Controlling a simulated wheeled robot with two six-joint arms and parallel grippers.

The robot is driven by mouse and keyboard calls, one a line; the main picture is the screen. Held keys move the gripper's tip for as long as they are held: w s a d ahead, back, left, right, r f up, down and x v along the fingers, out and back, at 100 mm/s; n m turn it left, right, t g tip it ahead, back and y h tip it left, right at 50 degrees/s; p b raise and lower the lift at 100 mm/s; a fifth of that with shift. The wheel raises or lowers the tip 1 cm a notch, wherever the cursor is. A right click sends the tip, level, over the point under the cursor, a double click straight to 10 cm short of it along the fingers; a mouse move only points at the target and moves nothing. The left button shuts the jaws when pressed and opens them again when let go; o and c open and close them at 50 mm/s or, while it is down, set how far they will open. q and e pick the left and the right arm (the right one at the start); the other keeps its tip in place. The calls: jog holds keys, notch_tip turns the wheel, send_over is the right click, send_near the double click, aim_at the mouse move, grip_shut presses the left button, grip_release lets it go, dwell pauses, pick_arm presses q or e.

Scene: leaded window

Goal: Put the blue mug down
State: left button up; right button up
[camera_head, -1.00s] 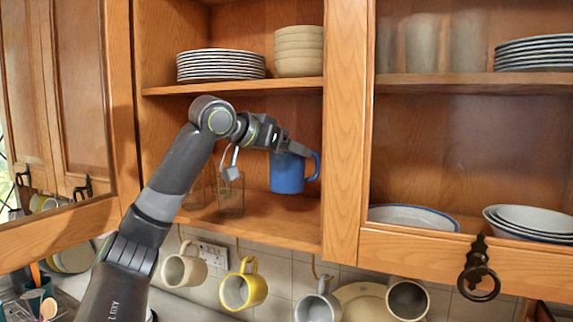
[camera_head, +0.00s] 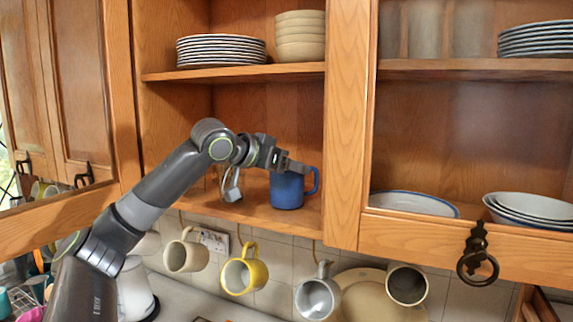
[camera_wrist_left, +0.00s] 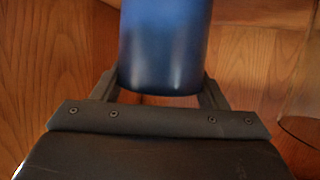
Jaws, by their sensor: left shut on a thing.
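The blue mug (camera_head: 287,191) is upright in the open cupboard's lower compartment, with its handle to the right. Its base is at or very close to the lower shelf (camera_head: 262,219); I cannot tell if it touches. My left gripper (camera_head: 296,167) reaches in from the left and is shut on the mug near its rim. In the left wrist view, the mug (camera_wrist_left: 165,45) sits between the two fingers (camera_wrist_left: 163,88). My right gripper is not in view.
A glass (camera_head: 232,190) stands left of the mug, partly hidden by my arm. The centre post (camera_head: 342,125) is close on the right. Above are stacked plates (camera_head: 221,51) and bowls (camera_head: 299,38). Mugs, including a yellow one (camera_head: 243,275), hang below the shelf.

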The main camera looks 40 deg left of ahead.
pick_arm(q)
jog(key=shift+f, duration=0.1)
jog(key=o, duration=1.4)
jog(key=shift+o, duration=0.6)
